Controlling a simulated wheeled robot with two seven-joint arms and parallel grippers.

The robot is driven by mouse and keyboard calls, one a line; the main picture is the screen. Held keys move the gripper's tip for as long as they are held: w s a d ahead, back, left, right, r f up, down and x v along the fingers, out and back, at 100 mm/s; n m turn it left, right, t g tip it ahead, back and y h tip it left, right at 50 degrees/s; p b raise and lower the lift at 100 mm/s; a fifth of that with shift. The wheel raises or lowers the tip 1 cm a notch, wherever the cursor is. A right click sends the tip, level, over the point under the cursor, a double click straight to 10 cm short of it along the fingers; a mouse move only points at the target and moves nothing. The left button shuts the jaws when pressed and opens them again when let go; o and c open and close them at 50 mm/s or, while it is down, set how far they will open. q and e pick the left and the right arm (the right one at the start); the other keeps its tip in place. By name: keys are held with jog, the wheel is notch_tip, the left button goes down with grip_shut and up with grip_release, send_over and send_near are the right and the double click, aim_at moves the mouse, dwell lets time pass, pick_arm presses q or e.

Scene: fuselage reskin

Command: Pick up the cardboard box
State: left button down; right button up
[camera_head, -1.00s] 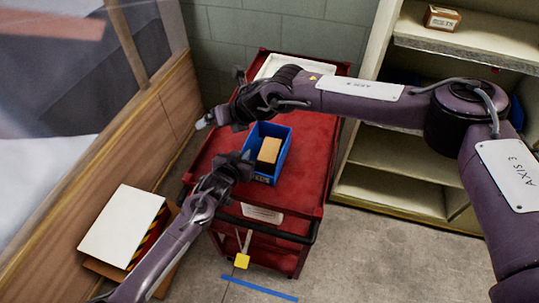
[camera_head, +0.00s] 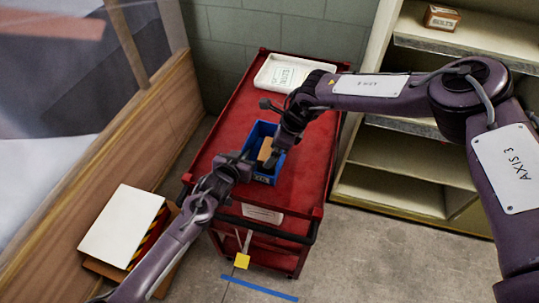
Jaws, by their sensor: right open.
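A small tan cardboard box (camera_head: 264,149) sits in the blue bin (camera_head: 264,180) on the red cart, partly hidden by my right gripper. My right gripper (camera_head: 269,133) is open over the bin, with one finger near the tan box; I cannot tell whether they touch. My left gripper (camera_head: 238,163) is at the bin's left front edge, and its fingers are too unclear to tell open from shut. Another small cardboard box, labelled BOLTS (camera_head: 441,18), stands on the top shelf at the upper right.
The red cart (camera_head: 300,205) has a white labelled tray (camera_head: 270,72) at its back. Shelving (camera_head: 400,165) stands to the right. A white panel (camera_head: 122,226) leans over a flat brown box at the lower left. The cart's right side is clear.

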aim_at(270, 149)
jog(key=x, duration=0.5)
jog(key=shift+w+a, duration=0.25)
jog(key=c, duration=1.3)
jog(key=shift+o, duration=0.2)
notch_tip(270, 149, up, 10)
jog(key=shift+r, duration=0.1)
